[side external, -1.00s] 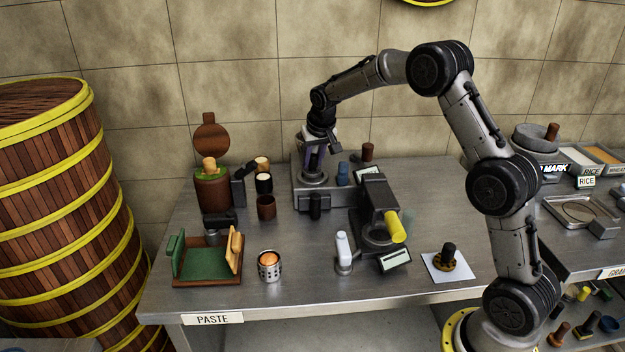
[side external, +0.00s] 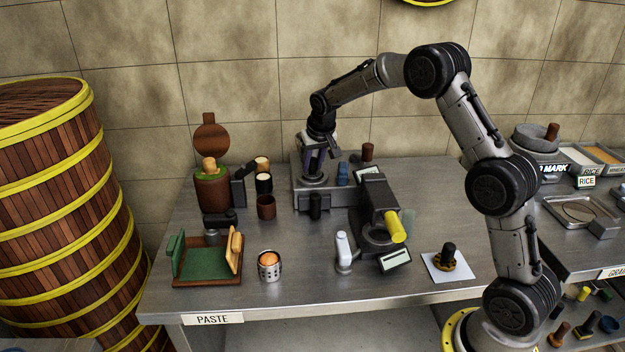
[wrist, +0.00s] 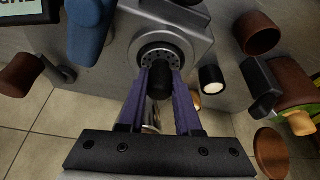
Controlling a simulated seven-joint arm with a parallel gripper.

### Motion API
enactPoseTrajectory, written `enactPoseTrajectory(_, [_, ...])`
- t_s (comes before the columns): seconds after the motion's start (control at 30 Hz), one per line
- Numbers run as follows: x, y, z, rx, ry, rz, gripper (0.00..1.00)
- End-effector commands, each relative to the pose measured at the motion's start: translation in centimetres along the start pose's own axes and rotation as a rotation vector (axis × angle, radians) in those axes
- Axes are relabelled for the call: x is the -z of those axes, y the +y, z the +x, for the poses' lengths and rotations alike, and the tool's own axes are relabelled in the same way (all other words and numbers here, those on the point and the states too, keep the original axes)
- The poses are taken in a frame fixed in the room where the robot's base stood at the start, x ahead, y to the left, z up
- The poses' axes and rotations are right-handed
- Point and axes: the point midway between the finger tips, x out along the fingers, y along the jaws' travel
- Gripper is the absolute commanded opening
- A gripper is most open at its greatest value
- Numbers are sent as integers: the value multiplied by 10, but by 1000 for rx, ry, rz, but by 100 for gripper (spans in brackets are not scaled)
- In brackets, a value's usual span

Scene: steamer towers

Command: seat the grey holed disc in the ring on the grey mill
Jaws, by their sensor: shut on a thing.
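The grey mill (side external: 335,200) stands at the back of the steel table; its grey top (wrist: 196,30) shows in the wrist view. The grey holed disc (wrist: 160,54) lies at the ring (wrist: 140,44) on the mill top, looking roughly centred; I cannot tell if it is fully down. My gripper (side external: 314,174) points down over the mill's left end. The fingers hide part of the disc and ring.
A dark press with a yellow handle (side external: 396,226) is at front right.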

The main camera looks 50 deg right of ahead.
Motion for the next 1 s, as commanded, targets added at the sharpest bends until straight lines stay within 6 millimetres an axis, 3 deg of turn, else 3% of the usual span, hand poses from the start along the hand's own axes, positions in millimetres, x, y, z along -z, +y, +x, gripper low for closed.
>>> enactPoseTrajectory(0.97, [-4,0,9,0,-1,0,0])
enactPoseTrajectory(1.0, [-4,0,9,0,-1,0,38])
